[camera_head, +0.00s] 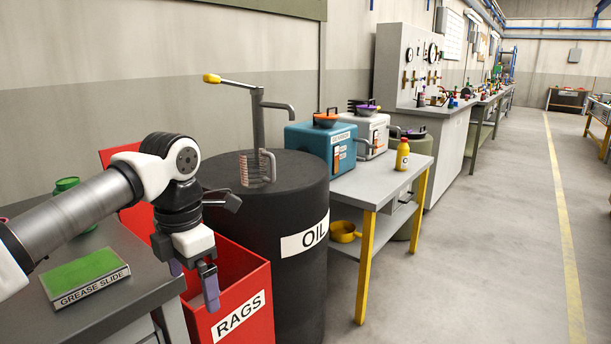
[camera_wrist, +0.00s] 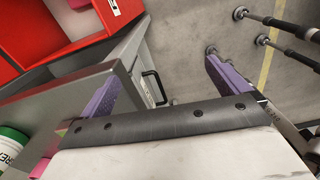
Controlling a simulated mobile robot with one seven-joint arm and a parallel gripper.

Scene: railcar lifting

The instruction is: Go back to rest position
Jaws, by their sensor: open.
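My gripper (camera_head: 194,279) hangs from the bent arm in the head view, pointing down, in front of the red RAGS bin (camera_head: 250,300) and near the right edge of the grey bench (camera_head: 115,295). Its two purple fingers are spread apart with nothing between them. In the wrist view the open fingers of my gripper (camera_wrist: 165,85) show the bench edge and grey floor beyond. The arm reaches in from the left of the head view.
A green GREASE SLIDE box (camera_head: 85,277) lies on the bench. A black OIL drum (camera_head: 290,220) with a hand pump (camera_head: 257,130) stands behind the bin. A grey table (camera_head: 385,182) holds a yellow bottle (camera_head: 402,155). The floor (camera_head: 480,260) at right is clear.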

